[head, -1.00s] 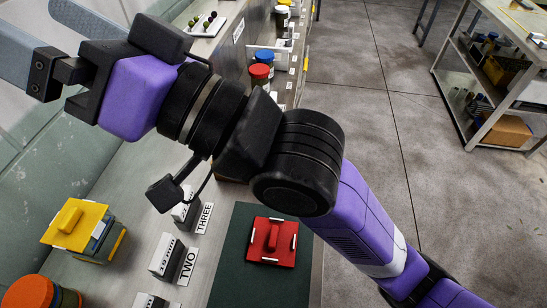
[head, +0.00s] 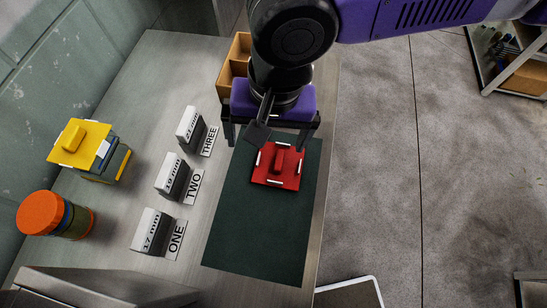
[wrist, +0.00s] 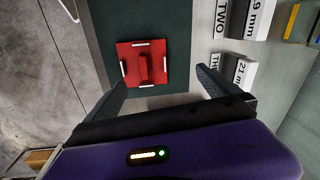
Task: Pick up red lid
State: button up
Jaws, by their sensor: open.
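The red lid (head: 290,158) is a square plate with a raised handle and white strips along its edges. It lies flat on the dark green mat (head: 248,225). In the wrist view the lid (wrist: 131,68) shows whole, ahead of my fingers and roughly between their lines. My gripper (head: 267,140) is open and empty, above the far end of the mat, with the lid just in front of it. In the wrist view both fingers of my gripper (wrist: 161,82) are spread wide, with nothing between them.
Grey blocks and labels ONE (head: 177,237), TWO (head: 194,187) and THREE (head: 209,141) stand left of the mat. A yellow-lidded box (head: 79,143) and orange-lidded jar (head: 41,213) are farther left. A wooden box (head: 234,66) stands behind my gripper. The mat's near part is clear.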

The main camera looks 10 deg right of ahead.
aim_at(279, 159)
jog(key=shift+s+d+f+m+g+h, duration=0.15)
jog(key=shift+s+d+m+h, duration=0.1)
jog(key=shift+d+m, duration=0.3)
jog(key=shift+s+d+f+m+g+h, duration=0.15)
jog(key=shift+s+d+m+h, duration=0.15)
jog(key=shift+d, duration=0.35)
jog(key=shift+d+f, duration=0.1)
jog(key=shift+f, duration=0.1)
jog(key=f, duration=0.7)
jog(key=shift+w+a+f+p, duration=0.15)
jog(key=shift+a+p, duration=0.05)
jog(key=shift+p, duration=0.1)
jog(key=shift+c, duration=0.4)
jog(key=c, duration=1)
